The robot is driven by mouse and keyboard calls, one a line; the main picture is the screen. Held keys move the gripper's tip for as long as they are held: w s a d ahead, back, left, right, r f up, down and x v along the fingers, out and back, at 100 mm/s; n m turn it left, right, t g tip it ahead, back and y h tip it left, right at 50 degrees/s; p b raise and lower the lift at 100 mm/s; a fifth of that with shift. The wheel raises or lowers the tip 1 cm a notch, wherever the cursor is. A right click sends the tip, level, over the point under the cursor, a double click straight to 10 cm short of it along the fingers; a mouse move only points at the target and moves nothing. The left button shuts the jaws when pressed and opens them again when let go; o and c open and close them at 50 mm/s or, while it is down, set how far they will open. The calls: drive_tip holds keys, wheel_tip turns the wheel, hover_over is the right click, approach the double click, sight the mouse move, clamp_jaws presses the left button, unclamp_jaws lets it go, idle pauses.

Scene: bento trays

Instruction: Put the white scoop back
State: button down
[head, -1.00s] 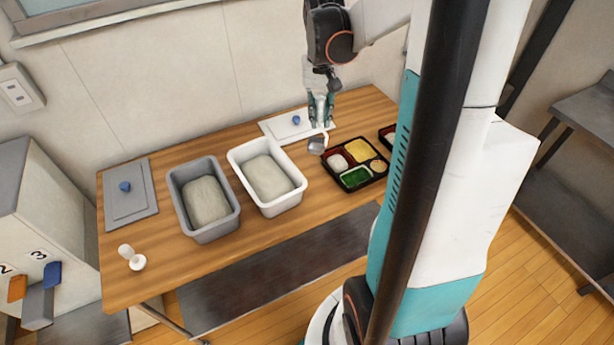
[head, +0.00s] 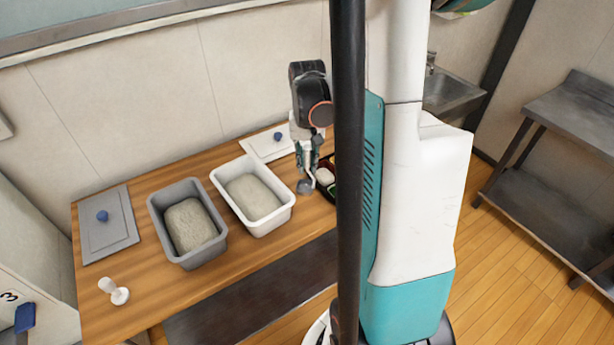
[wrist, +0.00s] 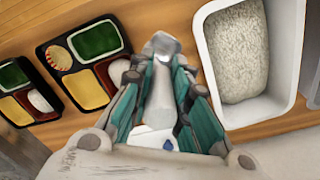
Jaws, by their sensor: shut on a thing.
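My gripper (head: 307,162) is shut on the white scoop (head: 305,186), which has a pale handle and a greyish bowl. The scoop hangs below my fingers just right of the white tub (head: 284,214), above the table. In the wrist view the scoop (wrist: 161,48) sticks out between the teal-padded fingers of my gripper (wrist: 160,75), its bowl pointing away. The white tub (wrist: 209,75) is filled with rice and lies to the right there. Its inside is open, with no lid on it.
A grey tub (head: 155,215) of rice stands left of the white one. A grey lid (head: 120,225) and a small white stand (head: 115,291) are at the table's left. A white lid (head: 262,146) lies behind. Filled bento trays (wrist: 68,88) sit beside the scoop.

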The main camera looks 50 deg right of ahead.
sight(307, 147)
drive_tip(key=shift+f+b, duration=0.6)
drive_tip(key=shift+f, duration=1.8)
drive_tip(key=shift+f, duration=0.15)
drive_tip(key=c, duration=1.5)
unclamp_jaws()
wheel_tip(307, 147, up, 12)
drive_tip(key=p, duration=0.3)
drive_tip(key=shift+r, duration=0.2)
